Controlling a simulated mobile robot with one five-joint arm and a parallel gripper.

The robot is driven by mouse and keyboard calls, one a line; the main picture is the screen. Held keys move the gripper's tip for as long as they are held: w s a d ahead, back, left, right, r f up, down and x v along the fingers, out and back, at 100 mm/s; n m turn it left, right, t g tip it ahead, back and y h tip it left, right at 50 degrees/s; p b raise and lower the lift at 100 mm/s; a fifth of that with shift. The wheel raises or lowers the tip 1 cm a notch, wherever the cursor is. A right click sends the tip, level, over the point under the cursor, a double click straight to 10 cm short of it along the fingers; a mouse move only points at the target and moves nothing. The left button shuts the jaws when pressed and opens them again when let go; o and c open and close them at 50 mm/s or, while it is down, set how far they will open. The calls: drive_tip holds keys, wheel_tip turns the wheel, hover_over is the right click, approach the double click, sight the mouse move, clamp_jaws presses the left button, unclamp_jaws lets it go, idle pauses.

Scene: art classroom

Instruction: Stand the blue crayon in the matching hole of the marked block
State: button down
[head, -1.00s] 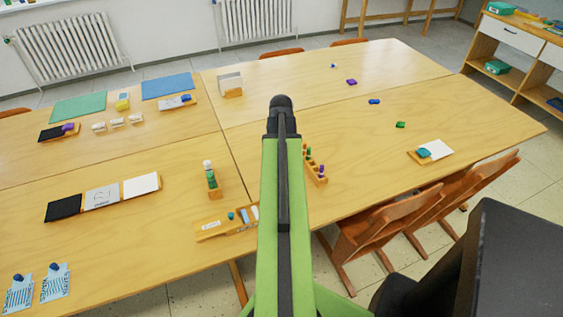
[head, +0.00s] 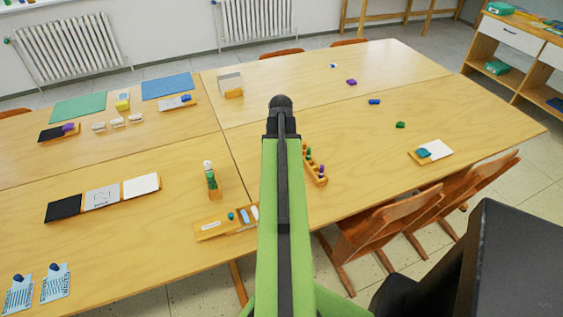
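A narrow wooden block (head: 316,172) lies just right of my arm, partly hidden by it. Small green, orange and purple pieces stand up from it; its holes and any marks are too small to make out. A small blue piece (head: 374,101) lies on the right table, and I cannot tell surely that it is the crayon. Another tiny blue piece (head: 333,65) lies farther back. My green and black arm runs up the middle of the head view; no gripper fingers show.
Purple (head: 351,82) and green (head: 400,125) pieces lie on the right table. A wooden tray (head: 212,228) and a bottle-like item (head: 210,180) stand left of my arm. Chairs (head: 380,225) sit at the front edge. The right table's middle is mostly clear.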

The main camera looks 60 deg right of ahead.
drive_tip(key=shift+f+b, duration=1.4)
idle(1.8)
drive_tip(key=c, duration=1.3)
unclamp_jaws()
drive_tip(key=shift+o, duration=1.1)
wheel_tip(320, 180, up, 6)
drive_tip(key=p, duration=0.6)
